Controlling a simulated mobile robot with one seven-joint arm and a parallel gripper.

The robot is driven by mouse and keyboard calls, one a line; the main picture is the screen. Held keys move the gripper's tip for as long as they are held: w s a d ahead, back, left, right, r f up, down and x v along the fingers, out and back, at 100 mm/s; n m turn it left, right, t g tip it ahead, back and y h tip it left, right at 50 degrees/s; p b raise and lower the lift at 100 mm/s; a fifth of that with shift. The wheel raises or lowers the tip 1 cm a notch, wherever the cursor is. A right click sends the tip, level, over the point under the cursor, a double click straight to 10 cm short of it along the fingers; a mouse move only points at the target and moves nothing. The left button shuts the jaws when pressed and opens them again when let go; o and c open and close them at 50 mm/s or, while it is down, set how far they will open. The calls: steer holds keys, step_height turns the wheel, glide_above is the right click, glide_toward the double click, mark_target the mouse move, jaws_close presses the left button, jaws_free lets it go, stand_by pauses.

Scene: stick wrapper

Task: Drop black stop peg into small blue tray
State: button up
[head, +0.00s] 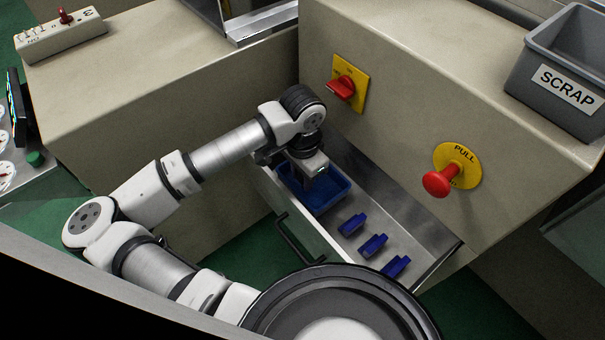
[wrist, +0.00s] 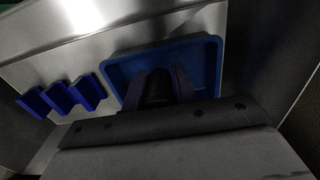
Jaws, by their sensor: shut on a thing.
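The small blue tray (head: 334,193) sits in the open metal drawer, at its left end in the head view. It also shows in the wrist view (wrist: 205,55), where its floor and far rim are visible. My gripper (wrist: 160,90) points down over the tray. It is shut on a dark peg (wrist: 159,88), seen between the fingers in the wrist view. I cannot tell how high the peg is above the tray floor.
Several blue blocks (head: 373,245) lie in the drawer (head: 420,238) beside the tray. A red pull knob (head: 437,183) and a red rotary switch (head: 343,87) stick out of the machine panel above the drawer. A grey SCRAP bin (head: 535,84) stands at upper right.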

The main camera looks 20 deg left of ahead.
steer(key=shift+f+b, duration=0.65)
steer(key=shift+b, duration=0.45)
steer(key=o, duration=1)
steer(key=shift+c, duration=0.2)
steer(key=shift+r, duration=0.1)
steer(key=shift+r+p, duration=0.7)
steer(key=shift+p, duration=0.4)
step_height(320, 180, up, 12)
steer(key=shift+f+p, duration=0.1)
steer(key=shift+p, duration=0.55)
